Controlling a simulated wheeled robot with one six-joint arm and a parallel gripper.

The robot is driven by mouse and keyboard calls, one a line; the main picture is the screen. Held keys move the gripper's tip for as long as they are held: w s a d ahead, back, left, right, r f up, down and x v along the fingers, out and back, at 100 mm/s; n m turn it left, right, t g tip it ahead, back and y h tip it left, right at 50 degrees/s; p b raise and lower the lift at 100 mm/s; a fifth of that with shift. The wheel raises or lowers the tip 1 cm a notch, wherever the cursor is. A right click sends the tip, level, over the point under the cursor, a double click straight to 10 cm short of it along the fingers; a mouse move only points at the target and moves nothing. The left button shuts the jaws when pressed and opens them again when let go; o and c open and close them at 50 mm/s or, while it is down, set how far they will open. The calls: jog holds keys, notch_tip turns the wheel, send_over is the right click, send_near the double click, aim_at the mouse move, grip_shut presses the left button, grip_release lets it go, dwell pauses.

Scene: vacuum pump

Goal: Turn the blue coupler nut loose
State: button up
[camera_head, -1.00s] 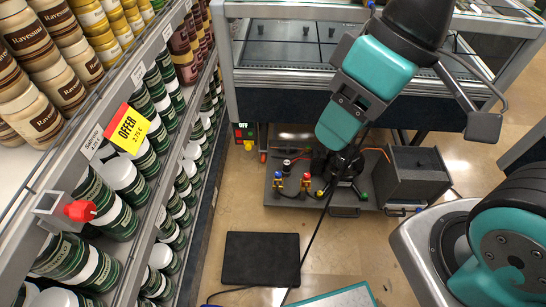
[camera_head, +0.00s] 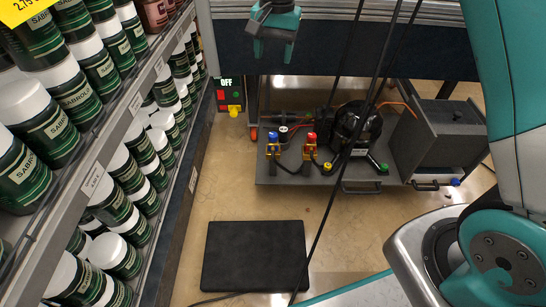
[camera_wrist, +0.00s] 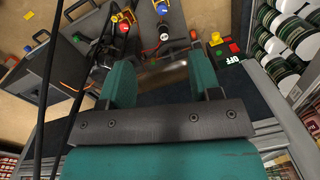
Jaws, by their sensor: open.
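The vacuum pump (camera_head: 357,128) stands on a low grey platform on the floor. At its left are two small yellow fittings, one with a blue top (camera_head: 272,137) and one with a red top (camera_head: 312,138). The blue top also shows in the wrist view (camera_wrist: 162,9). Another small blue piece (camera_head: 455,182) sits low on the grey box at the right. I cannot tell for certain which blue piece is the coupler nut. My gripper (camera_head: 272,52) is open and empty, pointing down above and behind the fittings. Its fingers (camera_wrist: 162,65) are apart in the wrist view.
A shelf of green jars (camera_head: 120,150) runs along the left. A workbench (camera_head: 340,48) stands behind the pump. A switch box marked OFF (camera_head: 229,92) is beside the shelf. A black flat panel (camera_head: 254,256) lies on the floor in front. Dark cables cross the head view.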

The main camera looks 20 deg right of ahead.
aim_at(273, 134)
jog(key=w+f+m+b, duration=0.1)
jog(key=f+b, duration=0.4)
jog(key=f, duration=0.5)
jog(key=w+d+f+m+b, duration=0.1)
jog(key=w+f+b, duration=0.2)
jog(key=f, duration=0.8)
jog(key=w+f+m+b, duration=0.1)
jog(key=w+f+b, duration=0.1)
jog(key=f+b, duration=0.5)
jog(key=shift+w+d+f+m+h, duration=0.1)
jog(key=shift+d+f+m+h, duration=0.1)
jog(key=shift+f, duration=0.95)
jog(key=shift+w+d+f+m+h, duration=0.1)
jog(key=shift+d+f+m+h, duration=0.1)
jog(key=shift+f, duration=0.9)
jog(key=shift+s, duration=0.1)
jog(key=c, duration=0.9)
